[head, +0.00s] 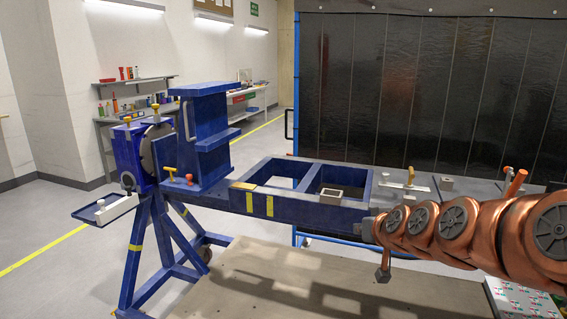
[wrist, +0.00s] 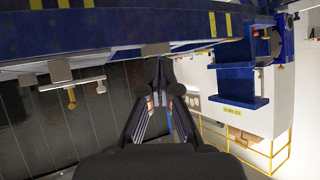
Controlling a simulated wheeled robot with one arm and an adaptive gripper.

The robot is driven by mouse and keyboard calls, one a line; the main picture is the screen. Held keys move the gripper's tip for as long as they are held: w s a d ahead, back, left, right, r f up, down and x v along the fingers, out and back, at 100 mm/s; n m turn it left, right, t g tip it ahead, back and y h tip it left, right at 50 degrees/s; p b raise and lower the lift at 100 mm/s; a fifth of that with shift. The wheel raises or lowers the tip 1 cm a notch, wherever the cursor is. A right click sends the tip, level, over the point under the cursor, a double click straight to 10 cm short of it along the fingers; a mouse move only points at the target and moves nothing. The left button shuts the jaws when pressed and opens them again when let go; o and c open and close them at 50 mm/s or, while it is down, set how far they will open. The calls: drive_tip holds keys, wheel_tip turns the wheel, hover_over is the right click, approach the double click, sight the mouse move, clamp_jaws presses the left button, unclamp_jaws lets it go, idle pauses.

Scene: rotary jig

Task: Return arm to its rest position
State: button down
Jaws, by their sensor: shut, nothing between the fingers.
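My gripper (wrist: 160,78) shows in the wrist view with its two dark fingers brought together at the tips and nothing between them. Its tips are apart from the blue rotary jig (wrist: 215,55), whose frame crosses the top of that view, which looks upside down. In the head view my copper-coloured arm (head: 455,225) reaches in from the right, in front of the right part of the jig's frame (head: 310,208). I cannot make out the fingers in the head view. The jig's blue upright column (head: 203,125) stands at the left end of the frame.
A small tray (head: 108,207) sticks out at the jig's left. A dark strip curtain (head: 430,90) hangs behind. Open floor (head: 50,240) lies at left.

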drive_tip(key=s+a+f+g+p, duration=0.1)
drive_tip(key=s+f+g, duration=0.15)
drive_tip(key=s, duration=0.65)
drive_tip(key=s+a+f+g+p, duration=0.1)
drive_tip(key=s+a+f+g, duration=0.15)
drive_tip(key=s, duration=0.65)
drive_tip(key=s+a+f+g+p, duration=0.15)
drive_tip(key=s+g, duration=0.25)
drive_tip(key=s, duration=0.5)
drive_tip(key=s+d+g+h, duration=0.2)
drive_tip(key=s+d+g, duration=0.2)
drive_tip(key=s, duration=1.1)
drive_tip(key=shift+f+m, duration=0.3)
drive_tip(key=shift+f, duration=0.1)
